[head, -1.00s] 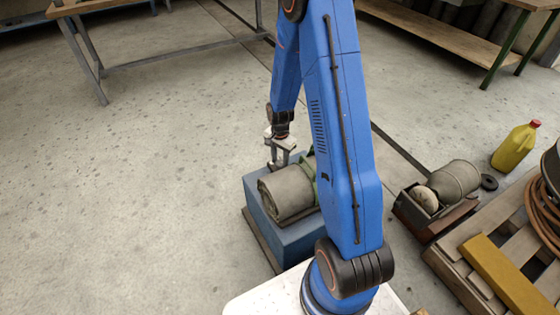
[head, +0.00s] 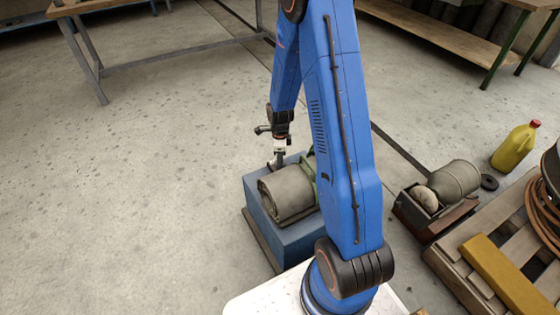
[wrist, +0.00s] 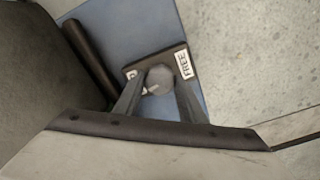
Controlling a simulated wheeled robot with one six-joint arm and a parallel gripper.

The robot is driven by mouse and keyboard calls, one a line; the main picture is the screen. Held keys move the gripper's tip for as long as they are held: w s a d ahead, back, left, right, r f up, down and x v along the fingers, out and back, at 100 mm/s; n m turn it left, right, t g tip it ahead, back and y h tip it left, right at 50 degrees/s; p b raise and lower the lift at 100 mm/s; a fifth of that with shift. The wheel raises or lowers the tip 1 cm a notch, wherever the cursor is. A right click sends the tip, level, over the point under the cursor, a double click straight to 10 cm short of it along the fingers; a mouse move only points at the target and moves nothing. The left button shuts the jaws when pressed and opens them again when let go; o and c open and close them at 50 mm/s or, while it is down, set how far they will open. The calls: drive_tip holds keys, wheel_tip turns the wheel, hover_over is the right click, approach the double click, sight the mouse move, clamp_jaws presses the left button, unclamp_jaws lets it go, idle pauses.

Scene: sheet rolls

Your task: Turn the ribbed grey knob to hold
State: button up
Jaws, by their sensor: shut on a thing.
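The grey knob (wrist: 160,77) sits on a dark plate (wrist: 171,57) in the wrist view, with one finger on each side of it. My gripper (wrist: 159,92) is shut on the knob. A white label reading FREE is on the right of the plate. Another white label at the left is mostly hidden by the left finger, and its word cannot be read. A small pale mark shows at the knob's lower left. In the head view my gripper (head: 279,164) points down at the back of the blue block (head: 292,240); the knob cannot be made out there.
A thick grey roll (head: 287,193) lies on the blue block, close beside my gripper. A dark bar (wrist: 91,62) runs near the left finger. To the right are a motor-like drum (head: 455,180), a yellow jug (head: 515,147) and a pallet (head: 450,262). The floor at left is clear.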

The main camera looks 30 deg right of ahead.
drive_tip(key=shift+m, duration=1.6)
drive_tip(key=o, duration=1)
wheel_tip(320, 180, up, 17)
drive_tip(key=shift+r, duration=0.2)
